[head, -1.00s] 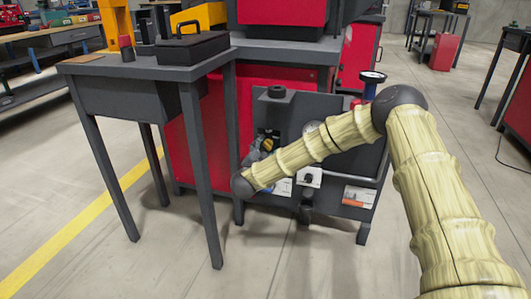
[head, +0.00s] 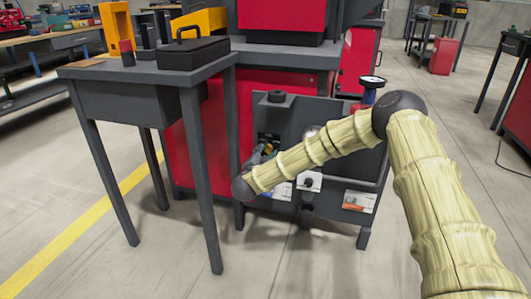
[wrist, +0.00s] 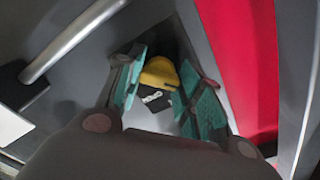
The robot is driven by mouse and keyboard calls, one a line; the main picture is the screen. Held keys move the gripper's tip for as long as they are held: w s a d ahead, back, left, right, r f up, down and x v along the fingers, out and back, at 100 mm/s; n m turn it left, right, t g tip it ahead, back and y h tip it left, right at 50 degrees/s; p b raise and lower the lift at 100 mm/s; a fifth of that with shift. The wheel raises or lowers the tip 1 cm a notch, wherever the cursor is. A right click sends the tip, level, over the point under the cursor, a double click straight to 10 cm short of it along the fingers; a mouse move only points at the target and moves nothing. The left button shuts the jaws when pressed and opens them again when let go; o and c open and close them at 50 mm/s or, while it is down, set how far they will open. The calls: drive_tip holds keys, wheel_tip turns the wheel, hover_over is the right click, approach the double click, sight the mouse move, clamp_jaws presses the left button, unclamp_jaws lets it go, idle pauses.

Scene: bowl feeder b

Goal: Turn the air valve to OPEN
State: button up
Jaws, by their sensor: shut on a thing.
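The air valve's yellow handle (wrist: 158,74) sits between the two teal finger pads in the wrist view. My gripper (wrist: 165,82) is shut on this handle, with a pad on either side of it. A dark label with white marks lies just below the handle in that view; I cannot read it. In the head view my gripper (head: 267,150) is at the front of the grey panel (head: 345,160), mostly hidden behind my forearm. The handle's exact angle cannot be told there.
A grey side table (head: 150,71) with a black case (head: 194,53) stands close left of my gripper. A pipe (wrist: 75,40) runs near it on the panel. A gauge (head: 372,82) stands at the panel's upper right. The floor in front is clear.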

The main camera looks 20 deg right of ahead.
drive_tip(key=m+p, duration=0.3)
drive_tip(key=m, duration=0.1)
drive_tip(key=shift+r, duration=0.15)
drive_tip(key=m+p, duration=0.2)
drive_tip(key=m, duration=0.2)
drive_tip(key=shift+m, duration=0.4)
drive_tip(key=m, duration=0.3)
drive_tip(key=shift+m+p, duration=0.3)
drive_tip(key=m, duration=0.5)
drive_tip(key=o, duration=1)
